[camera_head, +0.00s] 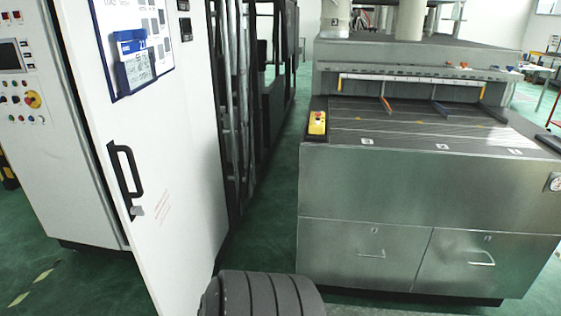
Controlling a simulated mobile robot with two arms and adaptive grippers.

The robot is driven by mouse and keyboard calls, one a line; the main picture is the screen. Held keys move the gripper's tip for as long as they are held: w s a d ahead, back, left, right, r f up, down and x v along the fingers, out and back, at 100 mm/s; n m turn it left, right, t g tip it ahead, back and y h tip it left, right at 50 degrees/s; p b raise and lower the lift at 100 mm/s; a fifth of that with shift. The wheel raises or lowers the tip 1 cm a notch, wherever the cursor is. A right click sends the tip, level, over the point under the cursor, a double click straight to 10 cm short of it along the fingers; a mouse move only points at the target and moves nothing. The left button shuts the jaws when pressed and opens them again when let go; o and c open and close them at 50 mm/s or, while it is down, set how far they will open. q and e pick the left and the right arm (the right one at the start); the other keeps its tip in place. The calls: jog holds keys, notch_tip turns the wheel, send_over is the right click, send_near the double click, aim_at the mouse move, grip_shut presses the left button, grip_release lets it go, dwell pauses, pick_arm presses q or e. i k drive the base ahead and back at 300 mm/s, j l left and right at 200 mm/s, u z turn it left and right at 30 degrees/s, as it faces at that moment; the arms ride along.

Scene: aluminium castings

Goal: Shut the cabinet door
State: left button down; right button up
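The white cabinet door (180,200) stands open at the left of the view, swung out from the white cabinet (55,160). A black handle (126,175) sits on its face, and a panel with a blue-bordered sheet and a blue holder (134,62) is higher up. The door's lower end runs out of the bottom of the picture. Neither of my grippers shows, so no contact with the door is visible.
A steel machine (425,190) with two lower drawers and a yellow-and-red control box (317,123) stands at the right. A dark ribbed cylinder (262,293) is at the bottom centre. Dark racks stand behind the door. Green floor (268,215) shows between door and machine.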

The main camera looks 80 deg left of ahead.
aim_at(142, 138)
jog(key=i+u, duration=0.1)
jog(key=u, duration=2.35)
